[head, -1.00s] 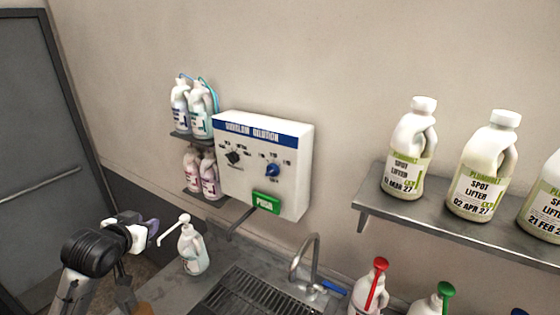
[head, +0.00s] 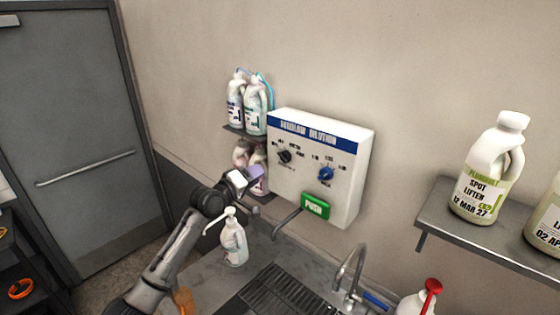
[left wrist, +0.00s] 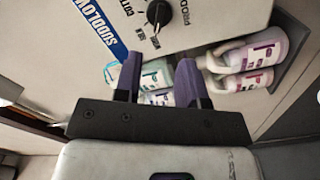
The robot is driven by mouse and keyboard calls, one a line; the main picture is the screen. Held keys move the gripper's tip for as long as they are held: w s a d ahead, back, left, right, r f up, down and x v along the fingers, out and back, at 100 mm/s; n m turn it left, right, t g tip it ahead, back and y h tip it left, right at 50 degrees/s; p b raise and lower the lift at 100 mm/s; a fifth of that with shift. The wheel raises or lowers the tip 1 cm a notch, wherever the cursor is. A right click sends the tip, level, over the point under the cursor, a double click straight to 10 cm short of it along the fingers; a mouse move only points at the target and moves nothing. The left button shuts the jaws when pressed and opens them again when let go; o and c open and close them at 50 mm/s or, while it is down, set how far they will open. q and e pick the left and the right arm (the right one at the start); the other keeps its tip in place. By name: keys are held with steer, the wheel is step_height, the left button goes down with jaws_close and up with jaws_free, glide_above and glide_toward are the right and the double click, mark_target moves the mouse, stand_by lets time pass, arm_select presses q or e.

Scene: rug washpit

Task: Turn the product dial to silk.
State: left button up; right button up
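The dilution box (head: 350,190) is white with a blue header and hangs on the wall. Its black product dial (head: 284,157) is at the left of the front face, with small labels around it that are too blurred to read surely. The dial also shows at the top of the left wrist view (left wrist: 158,13), with part of the word "PRODUCT" beside it. My left gripper (head: 254,173) is left of and below the dial, apart from it. In the left wrist view its two purple fingers (left wrist: 158,72) are spread with nothing between them. My right gripper is not in view.
A blue dial (head: 326,174) and a green PUSH bar (head: 315,206) are on the same box. Bottles (head: 256,108) stand on shelves just left of it. Spot lifter bottles (head: 486,175) are at right.

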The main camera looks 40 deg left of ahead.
mark_target(282, 160)
arm_select(q)
steer(key=w, duration=0.7)
steer(key=w+d+p, duration=0.1)
steer(key=w, duration=0.3)
steer(key=shift+w, duration=0.1)
steer(key=shift+c, duration=0.2)
jaws_close()
